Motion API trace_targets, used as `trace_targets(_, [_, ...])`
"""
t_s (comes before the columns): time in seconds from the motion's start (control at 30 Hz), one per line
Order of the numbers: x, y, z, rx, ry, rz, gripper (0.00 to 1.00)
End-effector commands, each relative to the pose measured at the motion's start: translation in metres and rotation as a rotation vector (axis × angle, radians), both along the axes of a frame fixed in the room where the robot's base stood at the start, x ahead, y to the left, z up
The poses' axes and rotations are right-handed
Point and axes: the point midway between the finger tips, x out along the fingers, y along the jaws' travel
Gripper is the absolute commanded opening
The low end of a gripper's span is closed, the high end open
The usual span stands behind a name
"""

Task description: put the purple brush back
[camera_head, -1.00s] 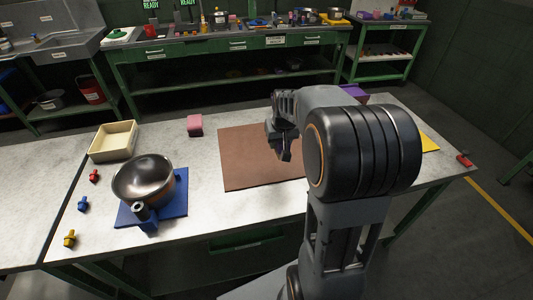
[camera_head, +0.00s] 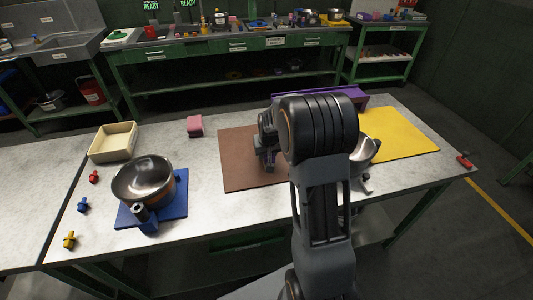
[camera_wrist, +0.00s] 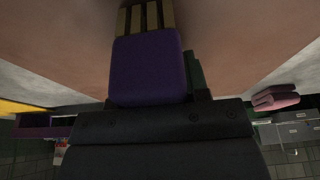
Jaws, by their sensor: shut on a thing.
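The purple brush (camera_wrist: 148,66) fills the middle of the wrist view, its pale bristle strips at the top end, over or against the brown mat. My gripper (camera_head: 269,163) is shut on the brush. In the head view the gripper is low over the brown mat (camera_head: 236,171), and I cannot make out the brush there. A long purple tray (camera_head: 350,96) lies at the back right of the table, partly behind my arm. It also shows at the left of the wrist view (camera_wrist: 35,131).
A metal bowl (camera_head: 144,181) stands on a blue mat at left, near a cream tray (camera_head: 113,141) and small coloured hooks. A metal pan (camera_head: 366,148) sits by the yellow mat (camera_head: 400,136), partly hidden by my arm.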

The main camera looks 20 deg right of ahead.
Motion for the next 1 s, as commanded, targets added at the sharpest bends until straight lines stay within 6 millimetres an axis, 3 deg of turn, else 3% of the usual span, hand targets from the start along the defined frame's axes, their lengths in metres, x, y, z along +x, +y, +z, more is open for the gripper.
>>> trace_targets(0.37, [0.0,0.0,-0.005,0.0,-0.001,0.0,0.12])
trace_targets(0.4, [0.0,0.0,-0.003,0.0,-0.001,0.0,0.46])
trace_targets(0.63, [0.0,0.0,-0.003,0.0,0.0,0.0,0.68])
trace_targets(1.0, [-0.002,0.0,0.007,-0.001,-0.003,0.0,0.68])
